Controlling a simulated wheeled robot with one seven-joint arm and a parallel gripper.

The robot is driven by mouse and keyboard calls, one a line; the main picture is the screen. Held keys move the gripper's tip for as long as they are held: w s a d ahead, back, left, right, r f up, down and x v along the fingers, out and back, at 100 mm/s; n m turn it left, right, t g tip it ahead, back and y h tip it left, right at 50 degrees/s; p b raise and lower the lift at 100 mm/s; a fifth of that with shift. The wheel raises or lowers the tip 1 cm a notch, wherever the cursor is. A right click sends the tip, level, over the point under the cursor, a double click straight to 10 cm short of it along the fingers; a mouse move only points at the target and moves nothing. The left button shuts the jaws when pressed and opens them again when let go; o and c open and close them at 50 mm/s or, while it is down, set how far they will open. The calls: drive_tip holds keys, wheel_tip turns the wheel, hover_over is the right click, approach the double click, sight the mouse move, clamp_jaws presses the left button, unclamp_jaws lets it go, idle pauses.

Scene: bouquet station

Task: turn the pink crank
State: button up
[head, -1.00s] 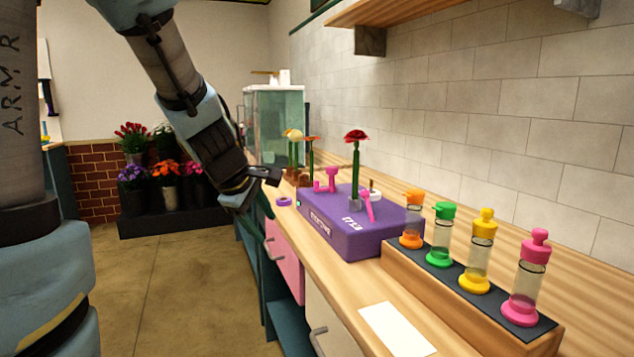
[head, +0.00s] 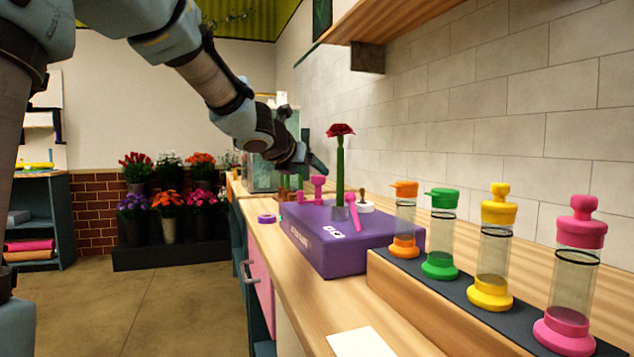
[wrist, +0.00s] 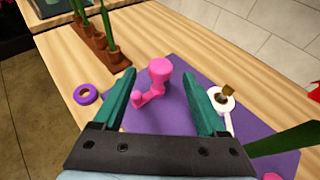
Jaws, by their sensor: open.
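The pink crank (head: 318,187) stands on the far part of the purple box (head: 345,262). In the wrist view the pink crank (wrist: 159,70) has a round knob-topped post and a short arm with a small peg towards the lower left. My gripper (head: 317,163) is above the box, pointing down at the crank. In the wrist view my gripper (wrist: 159,74) is open, with one teal finger on each side of the crank. I see no contact between the fingers and the crank.
A red flower (head: 340,131) stands upright in the box, beside a pink lever (head: 352,212) and a white round part with a brown knob (head: 363,198). A purple ring (wrist: 86,94) lies on the counter. Several coloured tubes, including a yellow one (head: 494,250), stand in a rack in front.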

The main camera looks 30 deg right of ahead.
sight(318, 176)
drive_tip(key=x, duration=0.6)
drive_tip(key=shift+b, duration=0.3)
drive_tip(key=shift+c, duration=0.2)
clamp_jaws()
